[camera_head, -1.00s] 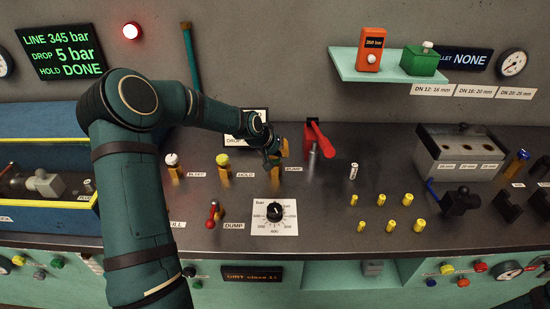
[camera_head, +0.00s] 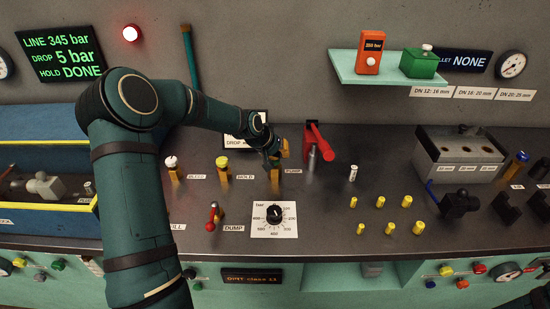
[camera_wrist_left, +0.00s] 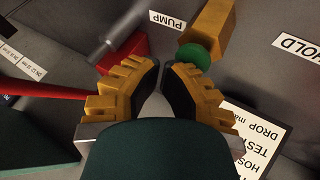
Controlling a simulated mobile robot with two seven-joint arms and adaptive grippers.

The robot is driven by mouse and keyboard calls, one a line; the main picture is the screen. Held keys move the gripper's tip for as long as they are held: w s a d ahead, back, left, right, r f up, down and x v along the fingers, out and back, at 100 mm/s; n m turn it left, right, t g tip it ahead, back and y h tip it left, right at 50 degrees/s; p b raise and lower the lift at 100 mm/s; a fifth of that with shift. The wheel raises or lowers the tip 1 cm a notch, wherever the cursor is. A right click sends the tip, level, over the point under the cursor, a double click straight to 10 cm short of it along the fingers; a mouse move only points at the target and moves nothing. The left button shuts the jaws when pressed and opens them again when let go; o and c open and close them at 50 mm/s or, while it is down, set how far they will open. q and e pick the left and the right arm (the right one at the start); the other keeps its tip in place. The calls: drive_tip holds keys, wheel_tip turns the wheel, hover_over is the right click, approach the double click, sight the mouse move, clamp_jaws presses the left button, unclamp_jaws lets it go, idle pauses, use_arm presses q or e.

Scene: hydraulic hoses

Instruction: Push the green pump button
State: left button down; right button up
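The green pump button (camera_wrist_left: 195,56) caps a yellow post (camera_wrist_left: 211,28) beside the PUMP label (camera_wrist_left: 167,20) in the left wrist view. In the head view the yellow post (camera_head: 275,181) stands left of the red-handled lever, and its green top is hidden by my left gripper (camera_head: 275,158). In the left wrist view my left gripper (camera_wrist_left: 163,66) has its dark fingertips nearly together, with nothing between them. The button shows just beyond the right fingertip; I cannot tell whether they touch. My right gripper is not in view.
A red-handled lever (camera_head: 321,139) stands close to the right of the gripper. The yellow-capped HOLD post (camera_head: 222,163) and white-capped BLEED post (camera_head: 171,164) stand to the left. A dial (camera_head: 274,214) lies in front. The wall screen (camera_head: 61,53) reads LINE 345 bar, DROP 5 bar, HOLD DONE.

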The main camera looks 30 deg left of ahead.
use_arm(q)
drive_tip(key=shift+r+p, duration=1.25)
drive_tip(key=shift+r, duration=1.4)
drive_tip(key=shift+r, duration=0.1)
